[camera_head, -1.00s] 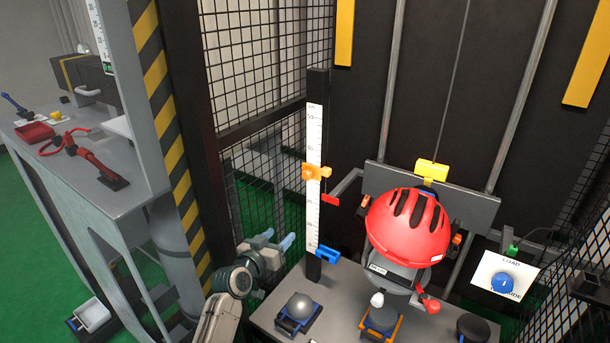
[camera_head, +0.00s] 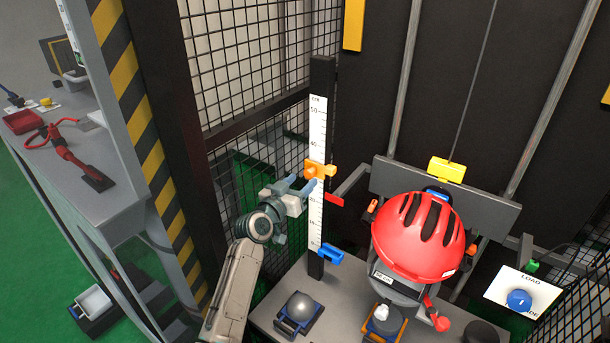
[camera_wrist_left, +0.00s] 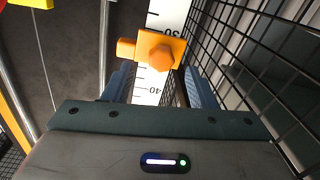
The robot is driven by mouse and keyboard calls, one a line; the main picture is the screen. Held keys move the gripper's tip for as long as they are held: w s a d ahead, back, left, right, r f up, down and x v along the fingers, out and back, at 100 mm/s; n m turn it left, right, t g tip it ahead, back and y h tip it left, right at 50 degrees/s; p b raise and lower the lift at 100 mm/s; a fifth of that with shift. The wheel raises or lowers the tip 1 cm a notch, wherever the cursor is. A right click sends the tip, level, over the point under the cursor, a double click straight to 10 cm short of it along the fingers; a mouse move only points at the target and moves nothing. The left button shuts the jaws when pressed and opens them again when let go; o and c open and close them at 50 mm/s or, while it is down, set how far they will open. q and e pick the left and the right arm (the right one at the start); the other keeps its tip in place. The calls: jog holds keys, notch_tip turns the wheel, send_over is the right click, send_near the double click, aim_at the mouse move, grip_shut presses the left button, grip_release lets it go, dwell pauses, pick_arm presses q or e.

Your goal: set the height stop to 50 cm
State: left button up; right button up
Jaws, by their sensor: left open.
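My left gripper (camera_head: 298,187) is open at the scale, just below and left of the stop in the head view. In the wrist view its blue fingers (camera_wrist_left: 161,85) stand on either side of the scale strip, with the stop ahead between them. I cannot tell whether they touch it. My right gripper is not in view.
A blue clip (camera_head: 329,253) sits low on the scale. Black mesh (camera_head: 243,55) stands behind and left. A load dial (camera_head: 519,299) is at right.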

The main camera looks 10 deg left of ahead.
aim_at(307, 175)
pick_arm(q)
jog(key=shift+x, duration=1.2)
jog(key=shift+w+f, duration=0.1)
jog(key=shift+w, duration=0.2)
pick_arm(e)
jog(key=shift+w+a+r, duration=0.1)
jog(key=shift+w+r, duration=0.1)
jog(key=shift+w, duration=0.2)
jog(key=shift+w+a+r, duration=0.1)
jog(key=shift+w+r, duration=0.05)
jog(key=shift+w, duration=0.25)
pick_arm(q)
jog(key=shift+c, duration=0.4)
grip_shut()
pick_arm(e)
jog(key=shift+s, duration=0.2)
